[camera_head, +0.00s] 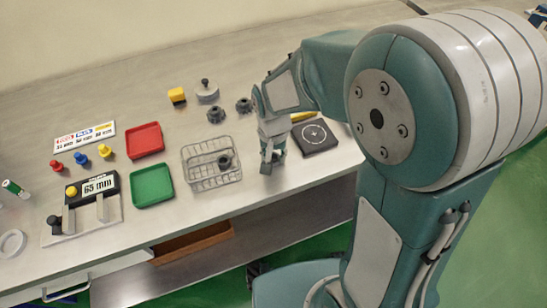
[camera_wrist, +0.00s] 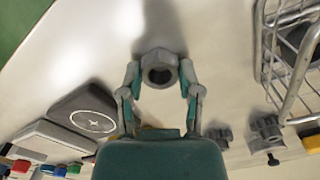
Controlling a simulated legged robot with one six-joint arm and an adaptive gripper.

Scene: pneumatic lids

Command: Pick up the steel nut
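The steel nut (camera_wrist: 160,68) is a grey ring with a round dark hole, in the middle of the wrist view. My gripper (camera_wrist: 160,76) has one finger on each side of it, with the fingertips very close to its sides. I cannot tell whether they press on it. In the head view my gripper (camera_head: 269,160) points down near the front of the bench, between the wire basket and the black pad. The nut is mostly hidden by the fingers there, and I cannot tell whether it rests on the bench.
The wire basket (camera_head: 190,185) holds a dark part. The black pad (camera_head: 316,136) bears a white circle. Dark knobbed parts (camera_head: 243,105), a yellow block (camera_head: 177,95) and a grey lid (camera_head: 207,95) stand behind. Red (camera_head: 145,140) and green (camera_head: 152,186) trays lie left.

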